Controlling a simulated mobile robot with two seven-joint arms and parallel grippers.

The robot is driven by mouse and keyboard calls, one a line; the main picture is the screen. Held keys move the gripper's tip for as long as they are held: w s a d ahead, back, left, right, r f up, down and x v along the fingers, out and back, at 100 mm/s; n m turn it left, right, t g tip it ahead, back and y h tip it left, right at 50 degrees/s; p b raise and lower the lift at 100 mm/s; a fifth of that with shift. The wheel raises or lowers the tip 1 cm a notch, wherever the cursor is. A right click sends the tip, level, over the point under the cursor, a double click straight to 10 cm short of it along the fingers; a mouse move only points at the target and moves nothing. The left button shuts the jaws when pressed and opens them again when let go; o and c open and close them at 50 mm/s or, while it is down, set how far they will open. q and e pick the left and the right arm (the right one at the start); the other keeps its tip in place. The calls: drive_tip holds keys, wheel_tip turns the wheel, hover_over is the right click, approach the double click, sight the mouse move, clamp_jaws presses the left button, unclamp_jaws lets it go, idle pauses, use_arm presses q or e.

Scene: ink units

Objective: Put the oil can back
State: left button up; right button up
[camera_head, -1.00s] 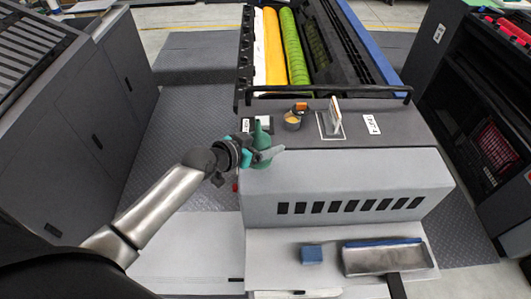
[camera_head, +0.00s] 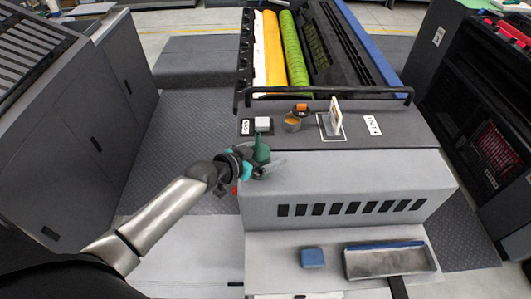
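The green oil can (camera_head: 262,154) is at the left front edge of the grey press top, upright as far as I can see. My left gripper (camera_head: 252,170), with teal fingertips, comes in from the left and appears shut on the can. The fingers hide the can's lower part, and a pale blurred shape shows at its right. Behind the can, a white square (camera_head: 262,124) lies beside a small label (camera_head: 245,127) on the press top. My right gripper is not in view.
A blue block (camera_head: 312,257) and a metal tray (camera_head: 385,260) lie on the lower shelf. A dark rail crosses behind.

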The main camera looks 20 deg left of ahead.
use_arm(q)
drive_tip(key=shift+r, duration=0.15)
drive_tip(key=shift+s+r, duration=0.1)
drive_tip(key=p+v, duration=0.1)
drive_tip(key=v, duration=1)
drive_tip(key=shift+s+a+r, duration=0.15)
drive_tip(key=shift+s+r, duration=0.05)
drive_tip(key=shift+s, duration=0.1)
idle(1.0)
